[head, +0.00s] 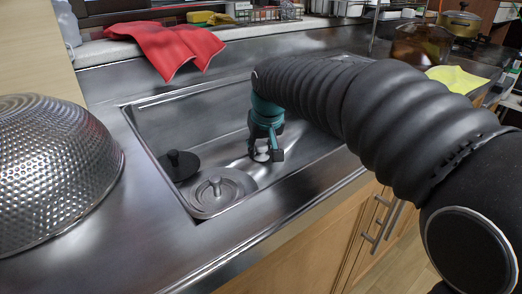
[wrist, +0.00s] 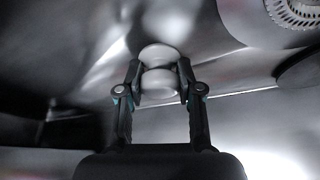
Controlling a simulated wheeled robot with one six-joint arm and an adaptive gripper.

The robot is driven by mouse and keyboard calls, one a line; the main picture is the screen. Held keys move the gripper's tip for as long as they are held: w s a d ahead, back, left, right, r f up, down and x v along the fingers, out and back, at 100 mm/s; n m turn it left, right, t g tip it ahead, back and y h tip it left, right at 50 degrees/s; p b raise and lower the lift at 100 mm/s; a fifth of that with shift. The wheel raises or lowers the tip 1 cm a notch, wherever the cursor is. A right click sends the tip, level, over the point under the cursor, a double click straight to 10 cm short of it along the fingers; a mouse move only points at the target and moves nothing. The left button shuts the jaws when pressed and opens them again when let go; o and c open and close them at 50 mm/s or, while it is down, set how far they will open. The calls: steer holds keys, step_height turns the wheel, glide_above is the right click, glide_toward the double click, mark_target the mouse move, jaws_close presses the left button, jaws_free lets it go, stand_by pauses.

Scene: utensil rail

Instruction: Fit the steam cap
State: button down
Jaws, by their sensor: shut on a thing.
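My gripper (head: 264,151) reaches down into the sink and is shut on a small pale rounded piece (head: 262,156), which I take for the steam cap. In the wrist view, my gripper (wrist: 160,78) has one finger on each side of the cap (wrist: 159,56), which looks like two pale bulges with a narrow waist. A round metal lid-like disc (head: 232,194) with an upright post lies at the sink's near left, apart from the cap. I cannot tell whether the cap touches the sink floor.
A dark round piece with a knob (head: 178,165) sits by the sink's left wall. A perforated metal bowl (head: 55,170) stands left on the counter (head: 115,240). A red cloth (head: 165,45) hangs behind. The sink's rim and walls (head: 135,118) surround my gripper.

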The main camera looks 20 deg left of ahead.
mark_target(260, 141)
steer(key=shift+r, duration=0.55)
step_height(260, 141, up, 3)
steer(key=w+d+r, duration=0.3)
steer(key=d+r, duration=0.4)
steer(key=d, duration=0.4)
steer(key=shift+w+p, duration=0.2)
steer(key=shift+p, duration=0.15)
steer(key=shift+f, duration=0.1)
steer(key=c, duration=1.3)
jaws_free()
steer(key=shift+c, duration=0.2)
steer(key=shift+d, duration=0.1)
steer(key=c, duration=0.6)
